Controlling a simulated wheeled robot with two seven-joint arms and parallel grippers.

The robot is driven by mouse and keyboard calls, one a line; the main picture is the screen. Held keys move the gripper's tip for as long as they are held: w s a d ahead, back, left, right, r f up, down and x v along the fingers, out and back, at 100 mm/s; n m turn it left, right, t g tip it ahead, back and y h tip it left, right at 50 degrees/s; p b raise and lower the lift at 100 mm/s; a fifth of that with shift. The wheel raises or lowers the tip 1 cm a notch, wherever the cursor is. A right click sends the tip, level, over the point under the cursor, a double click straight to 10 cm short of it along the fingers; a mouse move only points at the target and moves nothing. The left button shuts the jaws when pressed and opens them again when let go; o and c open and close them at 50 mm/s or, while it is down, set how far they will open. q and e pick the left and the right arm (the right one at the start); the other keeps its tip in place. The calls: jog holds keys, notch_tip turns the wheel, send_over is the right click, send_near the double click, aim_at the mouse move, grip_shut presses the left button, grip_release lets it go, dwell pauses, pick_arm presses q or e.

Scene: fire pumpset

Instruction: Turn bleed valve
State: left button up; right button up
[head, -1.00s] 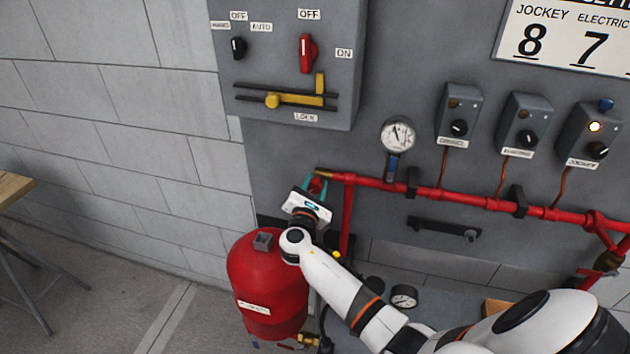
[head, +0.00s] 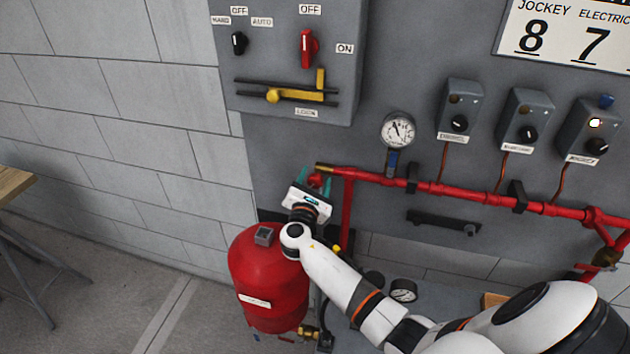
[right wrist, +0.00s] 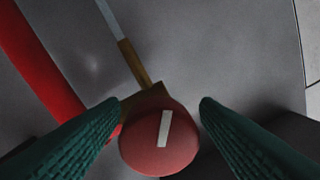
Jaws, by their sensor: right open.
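The bleed valve has a round red knob (right wrist: 158,138) with a white mark, on a brass fitting at the left end of the red pipe. My right gripper (head: 316,179) is at this pipe end in the head view. In the right wrist view its two green fingers (right wrist: 160,112) stand open on either side of the knob. A gap shows at the right finger; whether the left finger touches the knob I cannot tell. In the head view the knob (head: 315,181) is partly hidden by the gripper. My left gripper is not in view.
The red pipe (head: 455,190) runs along the grey panel, with a pressure gauge (head: 397,130) above it. A red tank (head: 268,285) stands below my right gripper. A switch box (head: 290,60) hangs above, and several control boxes (head: 459,110) are to the right.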

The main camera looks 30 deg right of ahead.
jog(key=b+v, duration=0.4)
jog(key=v, duration=0.8)
jog(key=shift+f, duration=0.1)
